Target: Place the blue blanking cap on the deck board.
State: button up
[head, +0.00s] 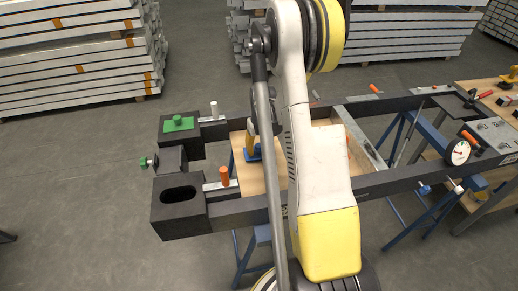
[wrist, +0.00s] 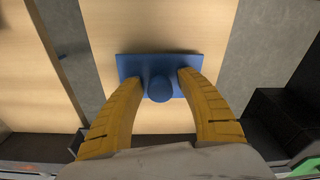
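The blue blanking cap (wrist: 160,64), a flat rectangular plate with a round knob (wrist: 159,90), shows against the pale wooden deck board (wrist: 150,22) in the wrist view. It appears to rest flat on the board. In the head view, a bit of the cap (head: 254,156) shows under my gripper (head: 250,147), with the deck board (head: 268,178) below. My gripper's yellow fingers (wrist: 161,80) are on either side of the knob, with small gaps visible, and look open. My arm hides much of the board in the head view.
A dark frame surrounds the board. A green cap (head: 178,124) sits on its far corner block; the near corner block (head: 180,194) has an open oval hole. An orange-handled clamp (head: 224,176) and a white-handled clamp (head: 214,110) stand nearby.

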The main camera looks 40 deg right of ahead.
aim_at(261, 148)
notch_tip(261, 148, up, 12)
jog(key=s+p, duration=0.1)
jog(key=p, duration=0.4)
jog(key=a+r+n+t, duration=0.1)
jog(key=a+r, duration=0.8)
jog(key=a, duration=0.1)
jog(key=s+a+r+n+t, duration=0.1)
jog(key=s+a+r, duration=0.3)
jog(key=a, duration=0.6)
jog(key=s+a+r+n+t, duration=0.2)
jog(key=s+a+r, duration=0.3)
jog(key=s+a, duration=0.4)
jog(key=shift+s+a+r+t, duration=0.25)
jog(key=shift+a+t, duration=0.65)
jog(key=shift+a, duration=0.25)
